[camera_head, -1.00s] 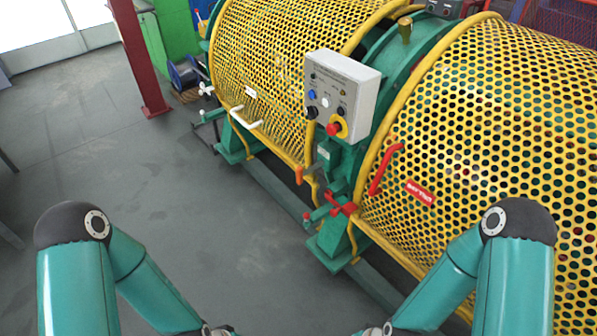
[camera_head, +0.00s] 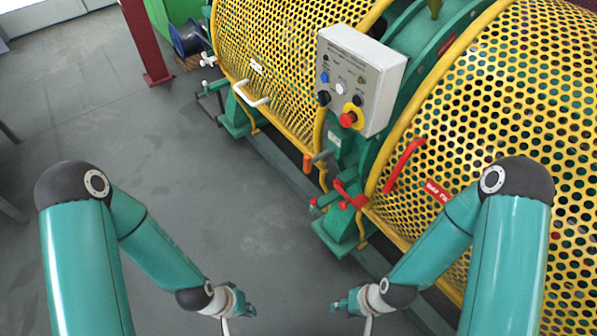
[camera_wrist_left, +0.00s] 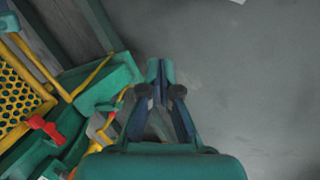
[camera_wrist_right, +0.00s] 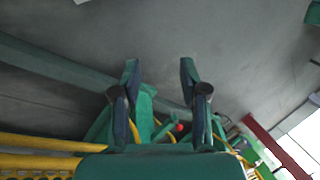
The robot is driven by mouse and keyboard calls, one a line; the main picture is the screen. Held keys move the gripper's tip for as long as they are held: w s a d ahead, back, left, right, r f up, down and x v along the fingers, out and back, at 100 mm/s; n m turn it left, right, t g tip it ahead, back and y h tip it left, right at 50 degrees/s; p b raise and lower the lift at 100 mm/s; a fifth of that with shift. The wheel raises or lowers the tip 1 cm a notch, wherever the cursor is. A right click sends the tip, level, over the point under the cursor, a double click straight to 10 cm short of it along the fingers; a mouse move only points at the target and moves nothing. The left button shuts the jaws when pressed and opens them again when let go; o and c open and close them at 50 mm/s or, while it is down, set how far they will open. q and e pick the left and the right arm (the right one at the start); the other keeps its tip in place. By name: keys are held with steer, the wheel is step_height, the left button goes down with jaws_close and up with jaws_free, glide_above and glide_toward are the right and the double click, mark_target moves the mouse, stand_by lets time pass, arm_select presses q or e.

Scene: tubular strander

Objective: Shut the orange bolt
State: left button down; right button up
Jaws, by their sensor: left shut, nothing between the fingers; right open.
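The orange bolt (camera_head: 307,163) is a small orange piece at the lower right edge of the left yellow mesh guard (camera_head: 268,72), beside a grey fitting (camera_head: 323,156). It is too small to tell its exact position, and I cannot make it out in either wrist view. My left gripper (camera_head: 248,309) is low in front of the machine, below and left of the bolt, shut and empty; its fingers meet in the left wrist view (camera_wrist_left: 160,70). My right gripper (camera_head: 342,306) is below and right of the bolt; its fingers stand apart and empty in the right wrist view (camera_wrist_right: 160,72).
A grey control box (camera_head: 360,80) with a red button juts out above the bolt. A red star-shaped handle (camera_head: 350,196) sits to its lower right, and a red bar handle (camera_head: 404,165) is on the right guard (camera_head: 500,110). A white handle (camera_head: 250,94) is on the left guard. The floor at left is clear.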

steer(key=shift+o, duration=0.8)
steer(key=shift+f, duration=0.25)
arm_select(q)
steer(key=n+t+y+b, duration=0.1)
steer(key=n+t+b, duration=1.45)
steer(key=b, duration=1.75)
glide_toward(313, 160)
steer(key=w+a+f+m+t, duration=0.1)
steer(key=w+a+f+t, duration=0.1)
steer(key=a, duration=0.4)
steer(key=shift+w+d+f, duration=0.15)
steer(key=shift+w+d, duration=1.5)
steer(key=shift+d, duration=0.25)
arm_select(e)
step_height(313, 160, down, 33)
steer(key=shift+r, duration=0.15)
